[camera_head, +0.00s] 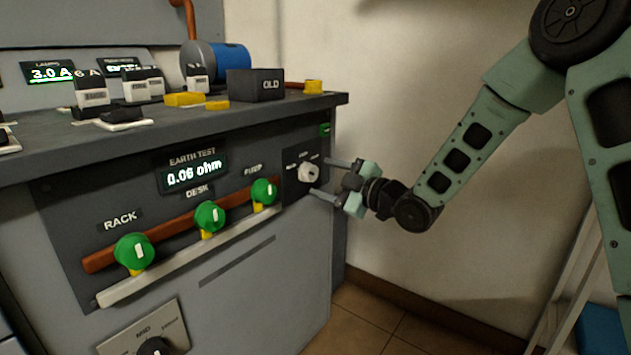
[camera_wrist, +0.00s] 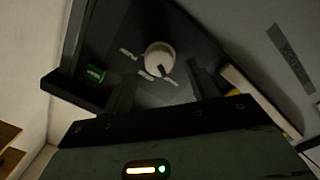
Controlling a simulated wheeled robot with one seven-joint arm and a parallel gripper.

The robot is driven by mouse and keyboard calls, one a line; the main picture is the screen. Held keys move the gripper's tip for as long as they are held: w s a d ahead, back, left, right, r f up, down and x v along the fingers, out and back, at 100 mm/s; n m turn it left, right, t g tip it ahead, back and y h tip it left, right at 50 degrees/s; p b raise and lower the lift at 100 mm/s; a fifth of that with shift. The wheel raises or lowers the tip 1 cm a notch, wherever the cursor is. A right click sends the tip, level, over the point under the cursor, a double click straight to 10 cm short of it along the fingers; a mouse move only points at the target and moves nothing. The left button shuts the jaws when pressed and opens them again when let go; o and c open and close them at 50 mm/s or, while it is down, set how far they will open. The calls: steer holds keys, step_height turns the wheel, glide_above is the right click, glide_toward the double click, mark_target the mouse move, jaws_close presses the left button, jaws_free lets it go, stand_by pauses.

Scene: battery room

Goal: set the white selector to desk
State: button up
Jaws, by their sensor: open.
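The white selector (camera_head: 309,172) is a round knob on a dark plate at the right end of the bench's front panel. Small labels sit around it, too small to read surely. In the wrist view the white selector (camera_wrist: 159,56) shows a dark pointer mark on its face, towards the lower right of the picture. My gripper (camera_head: 325,178) is open in front of the plate, one finger above the knob and one below. In the wrist view my gripper (camera_wrist: 158,85) has its fingers on either side of the knob, apart from it, with nothing held.
Green knobs (camera_head: 210,216) labelled RACK, DESK and another stand along a copper bar (camera_head: 107,258) left of the selector. A green label (camera_wrist: 95,74) is near the plate. The bench top (camera_head: 225,118) overhangs above. Free room lies right, by the wall.

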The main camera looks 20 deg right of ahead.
mark_target(314, 174)
steer(key=shift+b+x, duration=0.3)
steer(key=shift+x, duration=1.6)
steer(key=c, duration=1)
